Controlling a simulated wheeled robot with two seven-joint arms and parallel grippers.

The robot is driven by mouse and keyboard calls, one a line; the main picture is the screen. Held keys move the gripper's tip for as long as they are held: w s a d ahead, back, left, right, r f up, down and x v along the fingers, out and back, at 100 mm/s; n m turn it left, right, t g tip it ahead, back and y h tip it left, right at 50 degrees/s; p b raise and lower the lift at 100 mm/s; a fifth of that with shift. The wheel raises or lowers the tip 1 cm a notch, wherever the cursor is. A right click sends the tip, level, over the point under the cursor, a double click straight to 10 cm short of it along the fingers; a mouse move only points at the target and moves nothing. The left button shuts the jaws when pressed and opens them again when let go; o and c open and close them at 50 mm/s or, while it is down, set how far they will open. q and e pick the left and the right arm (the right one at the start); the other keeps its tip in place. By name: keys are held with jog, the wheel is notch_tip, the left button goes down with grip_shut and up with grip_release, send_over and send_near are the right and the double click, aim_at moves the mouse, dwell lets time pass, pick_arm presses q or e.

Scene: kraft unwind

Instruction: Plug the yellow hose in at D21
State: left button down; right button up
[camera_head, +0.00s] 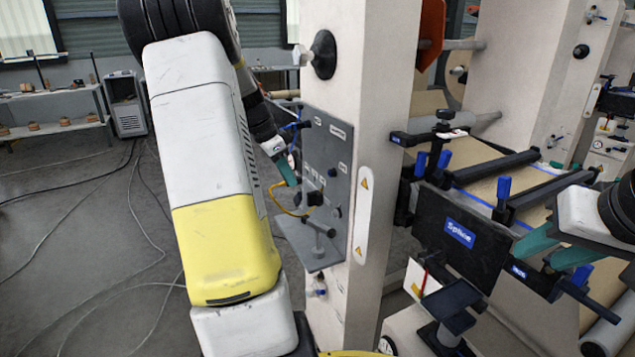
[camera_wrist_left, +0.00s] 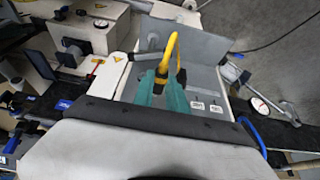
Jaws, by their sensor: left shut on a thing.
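The yellow hose (camera_head: 285,206) curves beside the grey panel (camera_head: 341,135) on the white column in the head view. In the left wrist view the yellow hose (camera_wrist_left: 176,42) forms a loop with its lower part between my teal fingertips. My left gripper (camera_head: 287,174) is shut on the yellow hose, close in front of the panel; it also shows in the left wrist view (camera_wrist_left: 162,85). The panel carries small white labels too small to read, so I cannot tell which is D21. My right gripper (camera_head: 556,249) has its teal fingers apart, at the right beside the splice table.
A grey shelf plate (camera_head: 290,235) juts out below the panel with a dark T-shaped fitting (camera_head: 318,232) on it. A blue hose (camera_wrist_left: 252,136) and a gauge (camera_wrist_left: 259,105) lie near the panel. The black Splice board (camera_head: 455,262) stands right of the column. Cables cross the floor at left.

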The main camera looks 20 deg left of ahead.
pick_arm(q)
jog(key=w+d, duration=0.4)
jog(key=shift+w, duration=0.3)
dwell(0.5)
jog(key=shift+w+d, duration=0.65)
jog(key=shift+w, duration=0.2)
dwell(2.5)
jog(key=c, duration=1.3)
grip_release()
jog(key=shift+o, duration=0.2)
jog(key=shift+r, duration=0.1)
jog(key=v, duration=0.7)
jog(key=shift+s+a+r, duration=0.1)
jog(key=shift+s+r, duration=0.05)
jog(key=shift+r, duration=0.15)
jog(key=s+d+r+n+t+y, duration=0.1)
jog(key=s+d+r+n, duration=0.15)
jog(key=s+d, duration=0.55)
jog(key=s+d+r+n+t, duration=0.1)
jog(key=s+d+r+n, duration=0.15)
jog(key=s+d, duration=0.65)
jog(key=s+d+f+n, duration=0.2)
jog(key=s+d+f, duration=0.1)
jog(key=s, duration=0.6)
jog(key=shift+s+d+f+t, duration=0.2)
jog(key=shift+d+t, duration=0.2)
jog(key=shift+d, duration=0.05)
